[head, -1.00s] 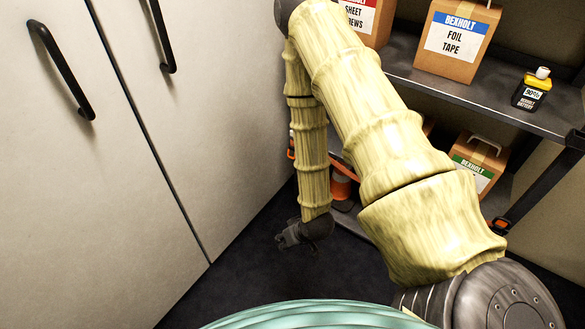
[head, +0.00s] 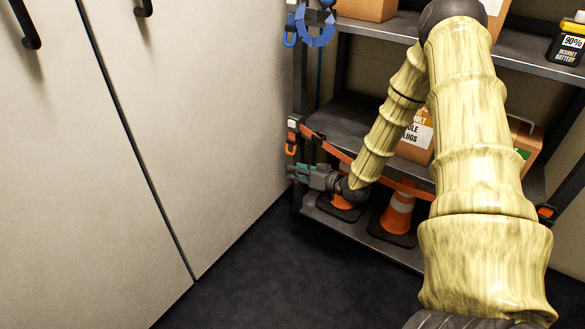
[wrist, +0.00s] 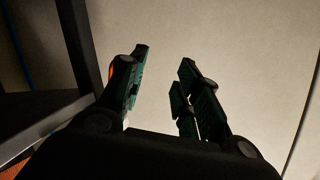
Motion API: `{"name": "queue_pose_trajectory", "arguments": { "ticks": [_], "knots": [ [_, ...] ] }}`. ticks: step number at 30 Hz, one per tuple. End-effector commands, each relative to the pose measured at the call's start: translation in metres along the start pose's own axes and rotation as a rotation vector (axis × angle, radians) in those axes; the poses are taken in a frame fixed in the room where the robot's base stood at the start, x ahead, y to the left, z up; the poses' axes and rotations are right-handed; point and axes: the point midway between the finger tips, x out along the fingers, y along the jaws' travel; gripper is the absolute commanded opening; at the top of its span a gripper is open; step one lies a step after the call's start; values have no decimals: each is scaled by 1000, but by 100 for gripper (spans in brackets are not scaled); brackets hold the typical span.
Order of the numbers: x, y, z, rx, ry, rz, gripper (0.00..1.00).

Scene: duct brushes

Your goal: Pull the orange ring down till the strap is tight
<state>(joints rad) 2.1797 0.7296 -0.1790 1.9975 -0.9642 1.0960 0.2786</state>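The orange ring (head: 291,149) hangs beside the shelf's front left post, below a small light-coloured fitting. The orange strap (head: 338,154) runs from this post, slants down to the right across the shelf front and passes behind my arm. My gripper (head: 292,173) is just below the ring, pointing left, with green finger pads. In the wrist view my gripper (wrist: 160,85) is open, with bare pale wall or cabinet surface between its fingers. A small orange patch (wrist: 112,70) shows behind the left finger; I cannot tell if it is the ring.
Pale cabinet doors (head: 150,130) stand close on the left. Orange cones (head: 397,212) stand on the bottom shelf. Boxes (head: 415,140) sit above them. A blue clip ring (head: 315,30) hangs at the upper left of the shelf. The dark floor (head: 290,280) in front is clear.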

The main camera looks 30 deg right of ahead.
Motion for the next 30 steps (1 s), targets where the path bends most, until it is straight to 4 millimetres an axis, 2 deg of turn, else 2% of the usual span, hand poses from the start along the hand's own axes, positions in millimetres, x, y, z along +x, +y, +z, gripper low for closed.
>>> {"name": "queue_pose_trajectory", "arguments": {
  "ticks": [1,4,9,12,20,23,30],
  "knots": [
    [4,18,7,-3,38,-12,33],
    [2,39,1,-14,101,-42,33],
    [-3,66,-7,-32,185,-86,33],
    [-6,76,-9,-39,216,-104,33],
    [-5,83,-14,-46,242,-122,33],
    [5,82,-15,-48,241,-122,33],
    [42,78,-22,-48,241,-122,33]
  ]
}}
